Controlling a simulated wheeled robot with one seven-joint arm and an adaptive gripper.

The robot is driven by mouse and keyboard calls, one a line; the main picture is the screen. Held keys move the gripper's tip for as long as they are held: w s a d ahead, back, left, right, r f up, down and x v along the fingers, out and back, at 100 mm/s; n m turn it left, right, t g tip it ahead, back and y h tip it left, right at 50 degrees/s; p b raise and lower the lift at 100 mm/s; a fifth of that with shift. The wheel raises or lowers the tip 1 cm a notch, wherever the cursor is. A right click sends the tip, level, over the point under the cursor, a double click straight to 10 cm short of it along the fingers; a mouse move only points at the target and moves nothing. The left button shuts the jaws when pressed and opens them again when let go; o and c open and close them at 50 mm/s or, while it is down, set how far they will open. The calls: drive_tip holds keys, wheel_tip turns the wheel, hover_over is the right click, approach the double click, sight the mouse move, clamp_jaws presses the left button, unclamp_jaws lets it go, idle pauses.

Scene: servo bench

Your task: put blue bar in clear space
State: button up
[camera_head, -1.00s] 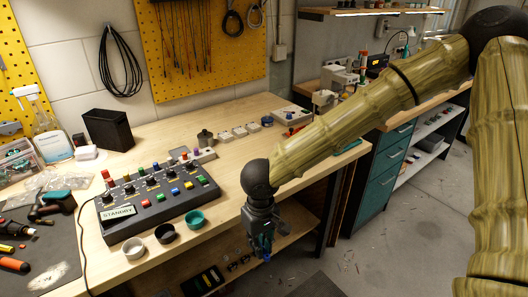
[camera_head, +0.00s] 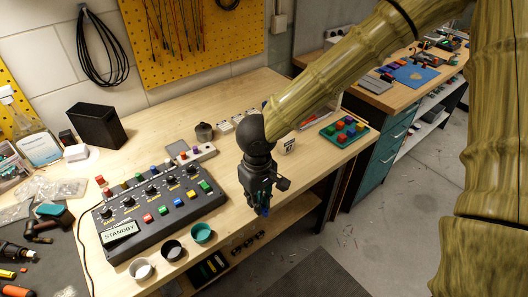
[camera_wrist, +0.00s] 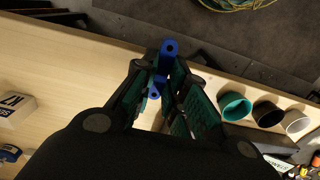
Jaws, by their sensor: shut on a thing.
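My gripper (camera_head: 263,208) is in the middle of the head view, pointing down near the bench's front edge. It is shut on the blue bar (camera_wrist: 168,50), which has rounded ends with holes and sticks out between the teal-padded fingers in the wrist view. In the head view only a small blue bit of the bar (camera_head: 264,212) shows at the fingertips. The bar appears held above the bench (camera_head: 305,182), apart from it. Bare wood lies to the right of my gripper and behind it to the left.
A control panel (camera_head: 122,232) marked STANDBY is at left. Three cups, white (camera_head: 141,269), black (camera_head: 172,250) and teal (camera_head: 202,233), stand along the front edge. A green tray (camera_head: 331,137) with coloured blocks and a small white block (camera_head: 288,146) are at right.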

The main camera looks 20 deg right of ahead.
drive_tip(key=w+d+p, duration=0.1)
drive_tip(key=w, duration=0.4)
drive_tip(key=w+d+f+p, duration=0.1)
drive_tip(key=w+d+p, duration=0.1)
drive_tip(key=w, duration=0.3)
drive_tip(key=w+d+p, duration=0.1)
drive_tip(key=w+d, duration=0.1)
drive_tip(key=w, duration=0.2)
drive_tip(key=shift+w+d+f, duration=0.15)
drive_tip(key=shift+w+d, duration=0.05)
drive_tip(key=shift+w, duration=0.35)
drive_tip(key=shift+f+p, duration=0.8)
drive_tip(key=shift+f, duration=1)
drive_tip(key=shift+f, duration=0.1)
drive_tip(key=o, duration=0.7)
wheel_tip(320, 180, up, 12)
drive_tip(key=shift+r+b, duration=0.15)
drive_tip(key=shift+b, duration=0.9)
